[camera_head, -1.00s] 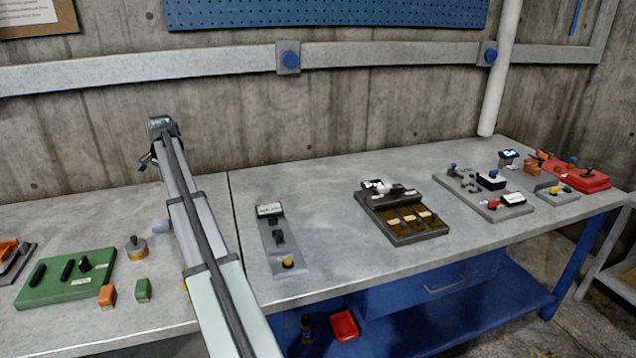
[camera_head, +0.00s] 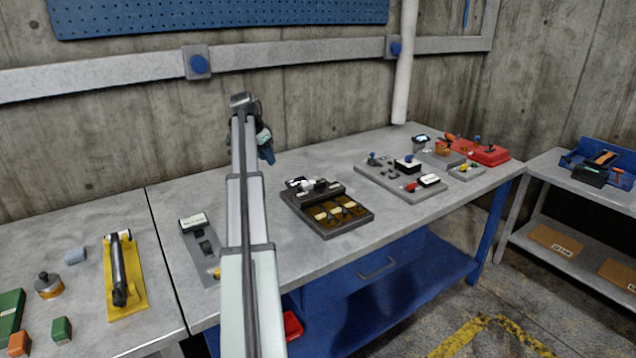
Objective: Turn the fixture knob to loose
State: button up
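My arm reaches up from the bottom middle over the bench. My gripper (camera_head: 266,147) hangs at its far end, on the right side of the arm, small and dark. Its fingers are too small to tell open from shut, and I see nothing held. No label marks which knob is the fixture knob. A grey fixture plate (camera_head: 432,191) on the right half of the bench carries a blue-topped knob (camera_head: 373,158), a red knob (camera_head: 410,187) and small blocks. My gripper is left of this plate and apart from it. The knobs' settings cannot be read.
A dark tray (camera_head: 325,233) with yellow-labelled slots lies between arm and plate. A grey panel (camera_head: 205,262) is partly behind my arm. A yellow-based tool (camera_head: 127,306) stands left. A red unit (camera_head: 482,151) sits at the far right end. A white pipe (camera_head: 406,65) rises behind the bench.

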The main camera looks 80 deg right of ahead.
jog(key=r+m+g, duration=0.1)
jog(key=m, duration=0.1)
send_over(319, 183)
jog(key=w+a, duration=0.4)
jog(key=x, duration=1.3)
jog(key=shift+s+f, duration=0.3)
jog(key=shift+f, duration=0.05)
grip_shut()
